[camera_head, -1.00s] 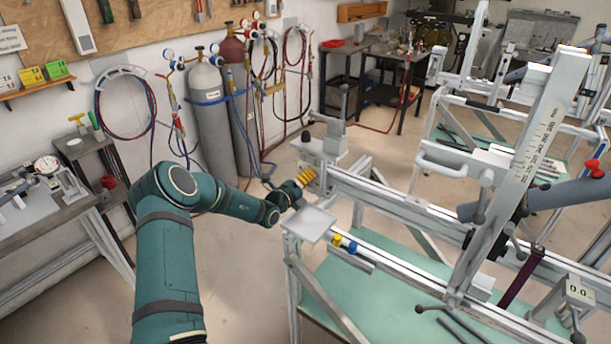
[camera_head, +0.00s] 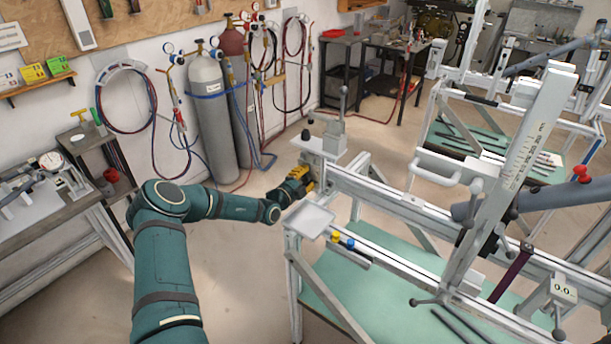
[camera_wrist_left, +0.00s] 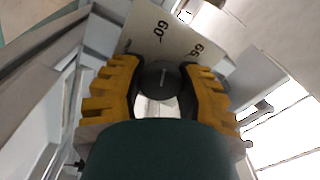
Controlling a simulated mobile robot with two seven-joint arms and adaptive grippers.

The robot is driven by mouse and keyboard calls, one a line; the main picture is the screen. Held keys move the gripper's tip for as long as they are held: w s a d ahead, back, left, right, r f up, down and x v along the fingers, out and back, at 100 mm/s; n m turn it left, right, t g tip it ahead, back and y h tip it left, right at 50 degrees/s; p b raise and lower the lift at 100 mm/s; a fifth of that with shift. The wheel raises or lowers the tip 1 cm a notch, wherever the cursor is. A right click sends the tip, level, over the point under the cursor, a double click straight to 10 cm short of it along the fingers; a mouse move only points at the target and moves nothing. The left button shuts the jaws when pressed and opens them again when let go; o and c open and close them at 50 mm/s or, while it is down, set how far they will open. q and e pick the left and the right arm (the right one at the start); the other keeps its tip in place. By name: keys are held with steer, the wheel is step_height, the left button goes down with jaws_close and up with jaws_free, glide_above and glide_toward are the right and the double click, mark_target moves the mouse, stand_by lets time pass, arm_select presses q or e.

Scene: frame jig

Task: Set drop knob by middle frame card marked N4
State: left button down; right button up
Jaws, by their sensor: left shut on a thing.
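My left gripper (camera_head: 301,182), with yellow fingers, is at the near left end of the frame jig (camera_head: 400,207), beside the end block. In the left wrist view its fingers (camera_wrist_left: 160,88) are closed around a dark round knob (camera_wrist_left: 160,77). The head view does not show the knob clearly, as the gripper covers that spot. I cannot make out a card marked N4. My right gripper is not in view.
A pale tray (camera_head: 311,221) sits at the jig's near corner, below the gripper. Yellow (camera_head: 336,238) and blue (camera_head: 350,243) caps stand on the rail beside it. An upright lever (camera_head: 343,103) stands behind the gripper. A slanted scale column (camera_head: 510,185) rises to the right.

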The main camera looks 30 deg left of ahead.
arm_select(q)
steer(key=shift+n, duration=0.8)
steer(key=c, duration=0.5)
jaws_free()
steer(key=shift+s, duration=0.1)
steer(key=s, duration=0.8)
steer(key=s+a, duration=0.1)
steer(key=s, duration=0.3)
